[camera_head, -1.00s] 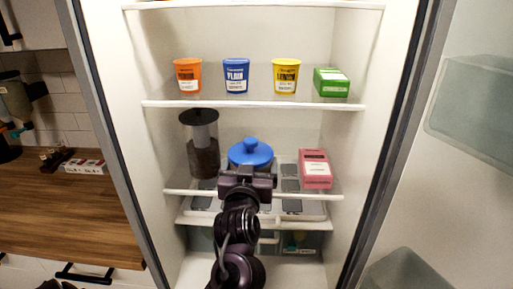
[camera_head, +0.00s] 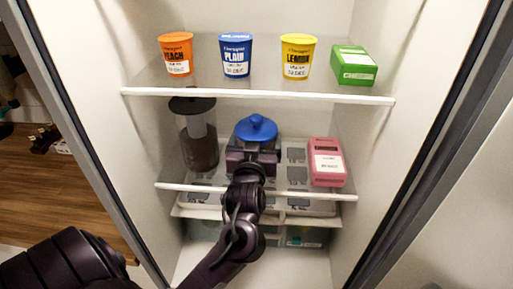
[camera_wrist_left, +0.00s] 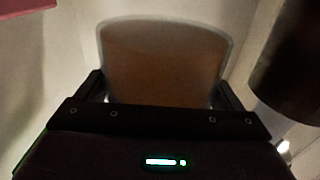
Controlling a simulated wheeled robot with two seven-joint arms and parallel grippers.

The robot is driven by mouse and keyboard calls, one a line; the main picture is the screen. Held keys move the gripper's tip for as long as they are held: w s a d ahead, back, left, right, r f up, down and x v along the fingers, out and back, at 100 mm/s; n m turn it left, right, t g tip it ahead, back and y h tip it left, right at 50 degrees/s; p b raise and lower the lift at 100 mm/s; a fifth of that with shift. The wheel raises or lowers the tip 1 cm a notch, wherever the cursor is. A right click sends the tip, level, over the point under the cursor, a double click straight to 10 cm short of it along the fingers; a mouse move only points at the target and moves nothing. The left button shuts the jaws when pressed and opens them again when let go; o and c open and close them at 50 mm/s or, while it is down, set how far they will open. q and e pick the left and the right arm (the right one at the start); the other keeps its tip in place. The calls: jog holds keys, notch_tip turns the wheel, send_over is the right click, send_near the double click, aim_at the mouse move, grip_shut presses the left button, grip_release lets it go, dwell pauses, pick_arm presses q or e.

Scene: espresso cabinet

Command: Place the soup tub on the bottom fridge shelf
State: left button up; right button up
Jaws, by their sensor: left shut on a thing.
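The soup tub (camera_head: 256,129) has a blue lid with a knob and shows in the head view inside the fridge, between a dark jug and a pink carton. My left gripper (camera_head: 253,160) is shut on it from the front and hides most of its body. In the left wrist view the tub's clear, brown-filled body (camera_wrist_left: 165,62) sits between the fingers of the left gripper (camera_wrist_left: 163,95). The lower fridge shelf (camera_head: 300,194) has a white front edge under the tub. I cannot tell whether the tub touches the shelf. My right gripper is not in view.
The dark jug (camera_head: 199,145) stands close left of the tub, and the pink carton (camera_head: 327,163) stands to its right. The upper shelf (camera_head: 270,94) holds orange, blue and yellow cups and a green box. Fridge walls bound both sides.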

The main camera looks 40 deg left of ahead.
pick_arm(q)
jog(key=f, duration=0.4)
jog(key=shift+w+a+p, duration=0.1)
jog(key=shift+w+p, duration=0.2)
jog(key=shift+p, duration=0.1)
jog(key=shift+f, duration=0.1)
jog(key=shift+s, duration=0.1)
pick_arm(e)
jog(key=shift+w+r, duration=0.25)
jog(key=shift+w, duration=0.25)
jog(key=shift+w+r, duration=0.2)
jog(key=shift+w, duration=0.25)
pick_arm(q)
jog(key=o, duration=1.1)
jog(key=shift+f, duration=0.15)
jog(key=shift+c, duration=0.2)
jog(key=shift+r, duration=0.25)
jog(key=shift+s+d+f, duration=0.1)
jog(key=shift+s+d, duration=0.15)
jog(key=shift+s, duration=0.05)
jog(key=p+v, duration=0.3)
jog(key=v, duration=0.8)
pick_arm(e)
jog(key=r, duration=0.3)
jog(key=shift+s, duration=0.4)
